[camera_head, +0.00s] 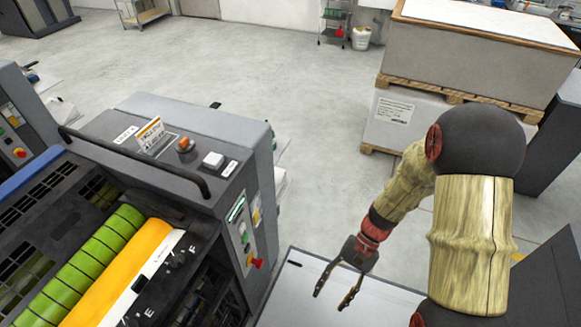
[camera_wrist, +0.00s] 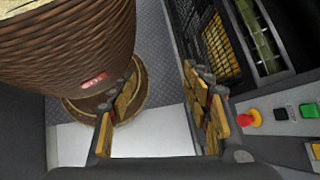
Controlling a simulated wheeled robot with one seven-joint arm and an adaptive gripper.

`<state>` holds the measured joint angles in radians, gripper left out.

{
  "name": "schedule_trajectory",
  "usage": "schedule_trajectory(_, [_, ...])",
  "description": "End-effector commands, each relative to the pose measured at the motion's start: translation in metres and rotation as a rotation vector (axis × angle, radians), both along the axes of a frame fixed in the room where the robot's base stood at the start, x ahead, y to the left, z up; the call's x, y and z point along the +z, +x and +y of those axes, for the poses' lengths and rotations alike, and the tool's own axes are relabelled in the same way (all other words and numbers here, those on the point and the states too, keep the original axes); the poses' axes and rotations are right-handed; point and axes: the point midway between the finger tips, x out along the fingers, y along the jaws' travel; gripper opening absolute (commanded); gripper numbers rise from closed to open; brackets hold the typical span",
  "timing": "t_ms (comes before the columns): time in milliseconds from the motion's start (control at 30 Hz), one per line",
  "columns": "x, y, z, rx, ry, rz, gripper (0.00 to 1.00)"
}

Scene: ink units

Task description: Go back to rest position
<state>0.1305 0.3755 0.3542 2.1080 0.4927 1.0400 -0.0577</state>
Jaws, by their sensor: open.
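My gripper (camera_head: 336,288) is in the lower middle of the head view, at the end of my arm, which comes in from the right. Its two fingers are spread apart with nothing between them. It hangs above a pale flat surface (camera_head: 302,307) beside the printing unit (camera_head: 190,125). In the wrist view my gripper (camera_wrist: 160,130) shows its two fingers wide apart, and the space between them is empty. The wrist view also shows the printing unit's red emergency button (camera_wrist: 249,118) at the right.
The printing unit, with green and yellow rollers (camera_head: 118,270) and a handrail (camera_head: 140,160), stands close to the left of my gripper. Stacked pallets (camera_head: 455,65) stand at the back right. Open grey floor (camera_head: 300,110) lies between them.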

Motion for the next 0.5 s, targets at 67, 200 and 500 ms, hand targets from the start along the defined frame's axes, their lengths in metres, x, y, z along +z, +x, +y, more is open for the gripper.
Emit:
schedule_trajectory(67, [0.023,0.004,-0.012,0.056,-0.048,-0.089,0.49])
schedule_trajectory(200, [0.060,0.007,-0.033,0.142,-0.132,-0.229,0.49])
schedule_trajectory(500, [0.139,0.009,-0.067,0.291,-0.298,-0.538,0.49])
